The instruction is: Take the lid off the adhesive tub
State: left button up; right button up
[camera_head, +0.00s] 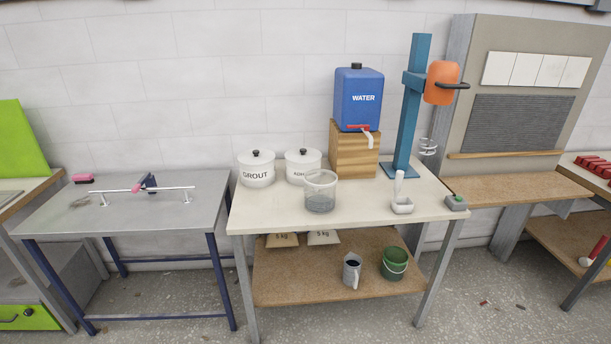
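The adhesive tub (297,174) is a white round tub on the middle table, behind the clear bucket, which hides part of its label. Its white lid (303,157) with a black knob is on it. To its left stands a matching white tub marked GROUT (257,175), also with its lid and black knob on. Neither of my grippers shows in the head view.
A clear bucket (320,195) stands in front of the adhesive tub. A blue water container (358,98) on a wooden block (353,152) and a blue mixer stand (405,120) are to the right. The tabletop's (265,212) front left is clear.

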aim_at(303, 155)
jog(key=z, duration=1.95)
jog(key=i, duration=1.05)
jog(key=u, duration=2.9)
